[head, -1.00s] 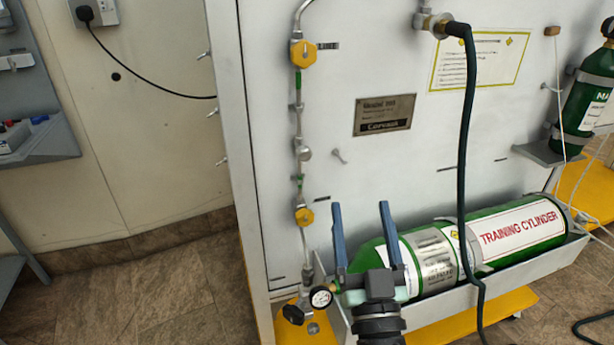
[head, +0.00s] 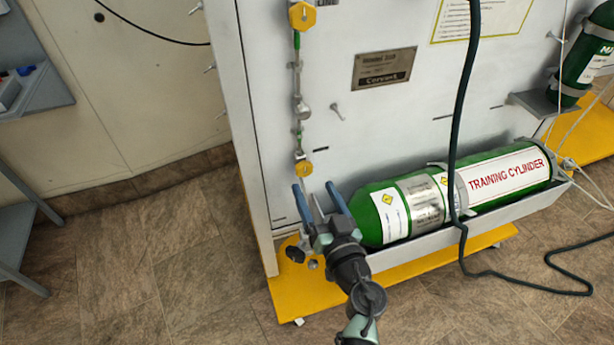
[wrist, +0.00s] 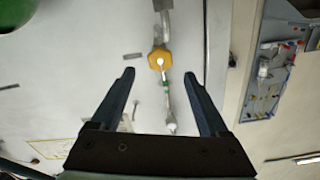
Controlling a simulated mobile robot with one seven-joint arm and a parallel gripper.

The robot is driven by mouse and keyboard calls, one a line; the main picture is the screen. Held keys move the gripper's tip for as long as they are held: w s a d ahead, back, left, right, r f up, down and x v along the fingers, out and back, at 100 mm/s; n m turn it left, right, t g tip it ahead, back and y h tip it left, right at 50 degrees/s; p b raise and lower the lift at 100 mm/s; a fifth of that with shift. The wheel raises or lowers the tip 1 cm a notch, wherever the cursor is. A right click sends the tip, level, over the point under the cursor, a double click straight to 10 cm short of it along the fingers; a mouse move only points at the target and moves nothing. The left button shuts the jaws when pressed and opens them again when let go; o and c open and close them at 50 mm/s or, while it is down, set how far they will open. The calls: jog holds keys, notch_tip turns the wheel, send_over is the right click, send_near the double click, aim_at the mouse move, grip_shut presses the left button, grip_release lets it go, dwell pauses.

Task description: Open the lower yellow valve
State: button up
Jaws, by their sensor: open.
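The lower yellow valve (head: 302,169) is a yellow knob on the thin vertical pipe at the left side of the white panel. My gripper (head: 313,187) is open and empty, with its blue fingers pointing up just below the valve in the head view. In the wrist view, the valve (wrist: 160,60) appears between and slightly beyond the spread fingertips (wrist: 159,74). Neither finger visibly touches it. The upper yellow valve (head: 302,15) is higher on the same pipe. The pipe below the lower valve is partly hidden by my gripper in the head view.
A green training cylinder (head: 395,213) lies in a grey trough right of my gripper. A dark hose (head: 465,110) hangs in front of the panel. A yellow base plate (head: 400,266) sticks out below.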

aim_at(306, 171)
jog(key=b+x, duration=0.2)
jog(key=x, duration=0.4)
grip_shut()
dwell(0.3)
